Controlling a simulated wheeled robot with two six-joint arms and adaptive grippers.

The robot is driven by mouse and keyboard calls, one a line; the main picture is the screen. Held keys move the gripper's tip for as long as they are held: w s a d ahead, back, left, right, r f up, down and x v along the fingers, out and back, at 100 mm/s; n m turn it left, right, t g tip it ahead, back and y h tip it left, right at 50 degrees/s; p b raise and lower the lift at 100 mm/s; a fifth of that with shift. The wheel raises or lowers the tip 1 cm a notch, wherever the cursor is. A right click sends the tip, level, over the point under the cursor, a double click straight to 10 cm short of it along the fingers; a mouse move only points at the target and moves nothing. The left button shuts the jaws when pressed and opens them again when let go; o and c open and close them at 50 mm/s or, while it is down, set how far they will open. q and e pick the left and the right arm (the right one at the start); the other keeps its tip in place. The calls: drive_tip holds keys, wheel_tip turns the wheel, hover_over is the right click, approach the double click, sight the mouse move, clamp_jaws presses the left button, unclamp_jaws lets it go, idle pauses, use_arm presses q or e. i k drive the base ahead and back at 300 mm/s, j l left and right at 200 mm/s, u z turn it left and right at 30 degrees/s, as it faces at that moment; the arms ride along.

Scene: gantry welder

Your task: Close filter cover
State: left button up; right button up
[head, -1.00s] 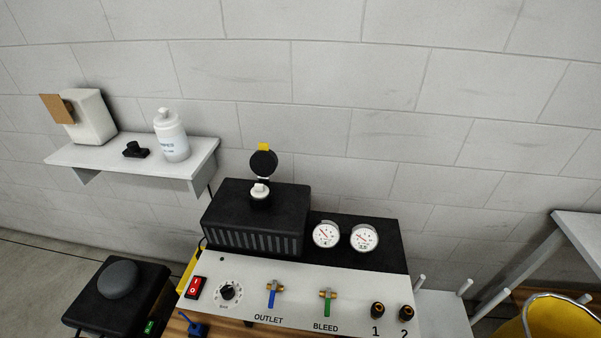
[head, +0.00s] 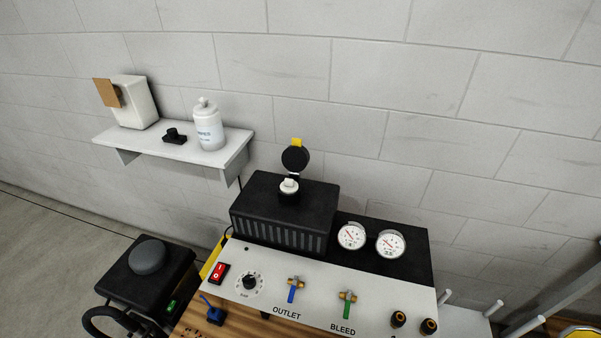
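The filter cover (head: 295,159) is a round black lid with a yellow tab (head: 297,142) on top. It stands raised and open behind the white filter piece (head: 289,185), which sits in a dark port on top of the black vented box (head: 262,208). The white piece is uncovered. Neither of my grippers shows in the head view.
The front panel (head: 262,270) has a red switch, a dial, OUTLET (head: 293,290) and BLEED (head: 346,303) valves and two gauges (head: 370,240). A wall shelf (head: 180,148) with a white bottle (head: 209,127) stands left. A black box with a dome (head: 147,257) is lower left.

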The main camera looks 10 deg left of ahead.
sight(295, 159)
drive_tip(key=j+z, duration=0.15)
drive_tip(key=j, duration=0.2)
drive_tip(key=k+j+z, duration=0.15)
drive_tip(key=j, duration=0.2)
drive_tip(key=k+j+z, duration=0.15)
drive_tip(key=j, duration=0.15)
drive_tip(key=j+z, duration=0.15)
drive_tip(key=j, duration=0.2)
drive_tip(key=k, duration=0.05)
